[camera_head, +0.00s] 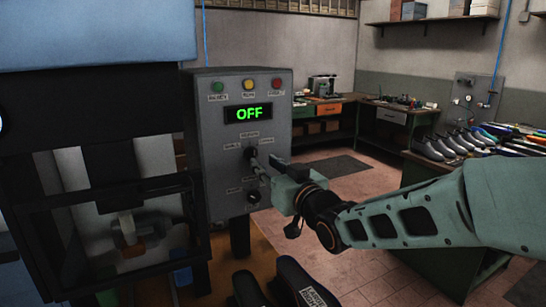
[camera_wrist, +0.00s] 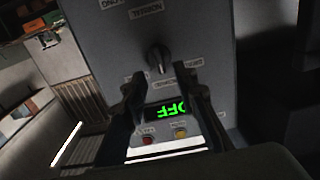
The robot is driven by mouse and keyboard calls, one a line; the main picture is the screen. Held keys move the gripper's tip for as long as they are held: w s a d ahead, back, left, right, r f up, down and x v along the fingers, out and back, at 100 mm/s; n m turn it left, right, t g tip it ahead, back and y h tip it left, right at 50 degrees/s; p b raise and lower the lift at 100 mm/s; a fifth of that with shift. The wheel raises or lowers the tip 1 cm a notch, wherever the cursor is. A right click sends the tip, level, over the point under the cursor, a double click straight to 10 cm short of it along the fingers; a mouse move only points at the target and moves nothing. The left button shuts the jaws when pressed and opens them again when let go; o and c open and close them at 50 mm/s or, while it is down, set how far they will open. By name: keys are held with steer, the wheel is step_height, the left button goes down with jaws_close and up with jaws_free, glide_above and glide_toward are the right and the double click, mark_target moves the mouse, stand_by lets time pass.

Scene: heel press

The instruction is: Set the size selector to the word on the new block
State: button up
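The grey control box (camera_head: 222,165) carries a green display reading OFF (camera_head: 249,114). Below it is the upper knob (camera_head: 250,153) with small word labels around it; this looks like the size selector. In the wrist view, which is upside down, a dark knob (camera_wrist: 158,60) lies just beyond the fingertips, with its pointer near vertical. My gripper (camera_head: 268,167) is in front of the box, close to this knob. In the wrist view my gripper (camera_wrist: 165,84) is open, with nothing between its fingers. A black block-like piece (camera_head: 312,290) at the bottom has a white label; I cannot read its word.
A lower knob (camera_head: 254,197) sits on the same box. The dark press frame (camera_head: 95,190) stands at the left, with a grey and orange piece inside. A bench with shoes (camera_head: 465,143) is at the right. Open tiled floor (camera_head: 345,200) lies between.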

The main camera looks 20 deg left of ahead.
mark_target(255, 155)
steer(key=shift+p+x, duration=0.5)
steer(key=shift+x, duration=2.5)
jaws_close()
